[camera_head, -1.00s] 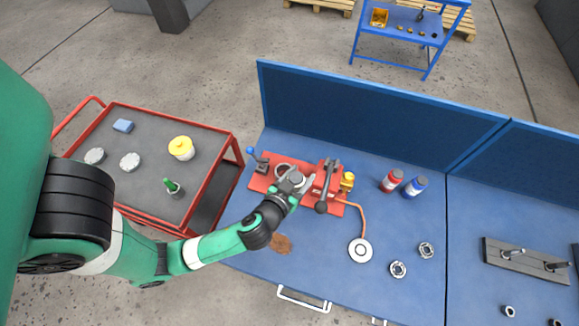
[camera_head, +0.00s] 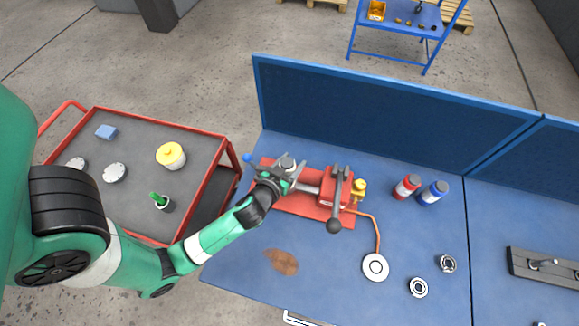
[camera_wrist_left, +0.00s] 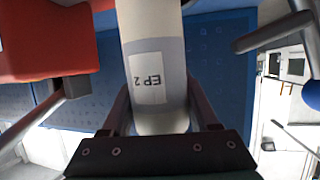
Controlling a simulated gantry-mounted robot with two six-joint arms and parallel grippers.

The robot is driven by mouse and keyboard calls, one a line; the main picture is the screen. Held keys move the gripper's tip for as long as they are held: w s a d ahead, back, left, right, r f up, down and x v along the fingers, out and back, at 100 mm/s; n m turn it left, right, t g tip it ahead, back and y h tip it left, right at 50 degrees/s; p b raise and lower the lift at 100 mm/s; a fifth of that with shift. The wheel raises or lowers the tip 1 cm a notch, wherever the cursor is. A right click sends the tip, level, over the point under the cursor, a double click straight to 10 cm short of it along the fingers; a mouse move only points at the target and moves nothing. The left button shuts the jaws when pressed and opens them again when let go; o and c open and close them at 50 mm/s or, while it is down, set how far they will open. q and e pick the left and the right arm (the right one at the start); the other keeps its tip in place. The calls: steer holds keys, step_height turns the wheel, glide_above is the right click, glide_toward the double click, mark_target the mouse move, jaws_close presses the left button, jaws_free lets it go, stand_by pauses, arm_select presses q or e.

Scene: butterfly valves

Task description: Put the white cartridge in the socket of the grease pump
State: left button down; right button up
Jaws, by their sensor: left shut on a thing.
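My left gripper (camera_head: 276,180) is over the left part of the red grease pump (camera_head: 310,206) in the head view. It is shut on the white cartridge (camera_wrist_left: 158,65), which carries an "EP 2" label in the left wrist view. The fingers (camera_wrist_left: 163,112) sit on either side of the cartridge's rounded end. The cartridge's far end runs out of the top of that view. In the head view the gripper mostly covers the cartridge, and the socket cannot be made out. I cannot tell whether the cartridge touches the pump. My right gripper is not in view.
A blue-knobbed lever (camera_head: 248,158) stands left of the gripper, close by. A dark ball-ended lever (camera_head: 335,210) and a brass fitting (camera_head: 360,188) are on its right. Red (camera_head: 406,186) and blue (camera_head: 433,193) cans stand farther right. The bench front (camera_head: 325,265) is mostly clear.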

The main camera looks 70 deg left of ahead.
arm_select(q)
steer(key=f+b, duration=0.1)
steer(key=f, duration=0.1)
steer(key=a+f+b, duration=0.1)
steer(key=f, duration=0.1)
steer(key=shift+s+a+f, duration=0.15)
steer(key=shift+a+f, duration=0.05)
steer(key=shift+f, duration=0.1)
steer(key=shift+d, duration=0.35)
steer(key=shift+r, duration=0.1)
steer(key=c, duration=0.5)
jaws_free()
steer(key=o, duration=0.4)
steer(key=shift+s+d, duration=0.1)
steer(key=shift+c, duration=0.2)
steer(key=shift+r, duration=0.1)
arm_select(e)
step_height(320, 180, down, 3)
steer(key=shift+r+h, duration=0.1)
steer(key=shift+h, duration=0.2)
